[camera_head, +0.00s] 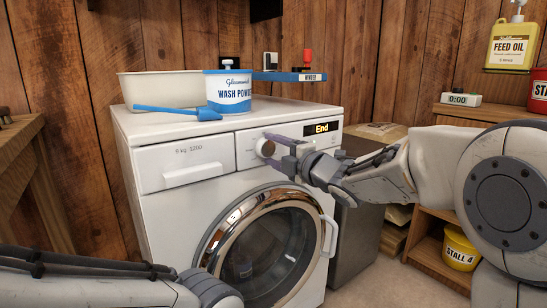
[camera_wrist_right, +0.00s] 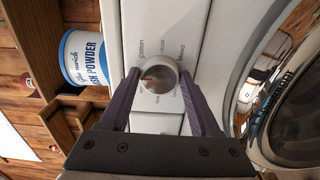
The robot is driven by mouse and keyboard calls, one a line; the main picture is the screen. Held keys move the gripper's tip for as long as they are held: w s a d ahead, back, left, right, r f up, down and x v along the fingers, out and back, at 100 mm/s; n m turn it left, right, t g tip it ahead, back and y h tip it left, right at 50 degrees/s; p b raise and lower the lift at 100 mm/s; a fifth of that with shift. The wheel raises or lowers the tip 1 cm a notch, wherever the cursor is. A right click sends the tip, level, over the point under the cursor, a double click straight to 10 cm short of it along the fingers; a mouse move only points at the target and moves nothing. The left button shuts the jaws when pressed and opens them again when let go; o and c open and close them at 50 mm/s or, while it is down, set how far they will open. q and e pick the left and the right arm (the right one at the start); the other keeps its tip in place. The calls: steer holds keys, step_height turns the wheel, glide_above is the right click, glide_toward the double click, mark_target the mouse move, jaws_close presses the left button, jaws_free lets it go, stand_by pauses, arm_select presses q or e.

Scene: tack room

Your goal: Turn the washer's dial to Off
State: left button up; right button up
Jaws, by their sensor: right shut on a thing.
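The white washer (camera_head: 160,152) stands against the plank wall, its round door closed. Its display (camera_head: 322,128) reads "End".
A small blue shelf (camera_head: 288,77) is on the wall behind. A wooden shelf unit (camera_head: 438,252) with a yellow bucket (camera_head: 459,247) stands at the right.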

stand_by(0.3)
steer(key=o, duration=1.4)
steer(key=shift+c, duration=0.2)
steer(key=p+v, duration=0.2)
steer(key=v, duration=0.8)
steer(key=shift+s+p, duration=0.2)
steer(key=shift+p, duration=0.15)
